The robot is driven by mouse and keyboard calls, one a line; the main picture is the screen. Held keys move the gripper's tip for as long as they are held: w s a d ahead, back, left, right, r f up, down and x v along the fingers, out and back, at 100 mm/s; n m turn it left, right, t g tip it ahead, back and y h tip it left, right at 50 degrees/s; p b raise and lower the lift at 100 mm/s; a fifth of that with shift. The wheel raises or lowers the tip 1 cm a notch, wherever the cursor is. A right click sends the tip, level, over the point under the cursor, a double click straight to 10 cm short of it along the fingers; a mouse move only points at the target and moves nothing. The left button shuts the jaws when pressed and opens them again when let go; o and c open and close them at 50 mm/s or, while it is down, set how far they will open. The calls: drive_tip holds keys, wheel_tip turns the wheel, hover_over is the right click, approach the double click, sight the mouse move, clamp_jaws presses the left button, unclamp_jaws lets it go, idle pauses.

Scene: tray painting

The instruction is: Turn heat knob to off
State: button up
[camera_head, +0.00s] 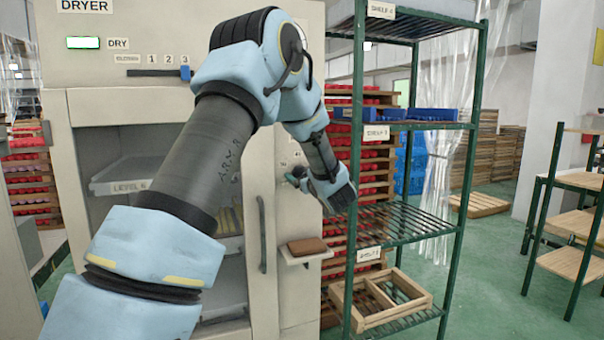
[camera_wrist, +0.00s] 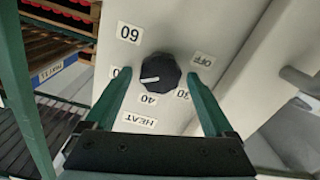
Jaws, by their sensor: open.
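The heat knob (camera_wrist: 160,72) is a dark faceted dial on a pale panel in the wrist view. Its white mark points left, toward a number label (camera_wrist: 122,73) partly hidden by my left finger. The OFF label (camera_wrist: 203,59) is at the upper right, and the HEAT label (camera_wrist: 138,120) is below the knob. My gripper (camera_wrist: 157,76) is open, with one green finger on each side of the knob and visible gaps between.
The dryer (camera_head: 120,80) fills the left, with a vertical handle (camera_head: 262,235) and a small ledge (camera_head: 306,255) below my gripper. A green-framed shelf rack (camera_head: 462,150) stands close on the right, holding a wooden crate (camera_head: 345,322) low down.

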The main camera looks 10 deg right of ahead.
drive_tip(key=shift+c, duration=0.3)
drive_tip(key=c, duration=1.3)
drive_tip(key=shift+f, duration=0.1)
drive_tip(key=shift+b, duration=0.4)
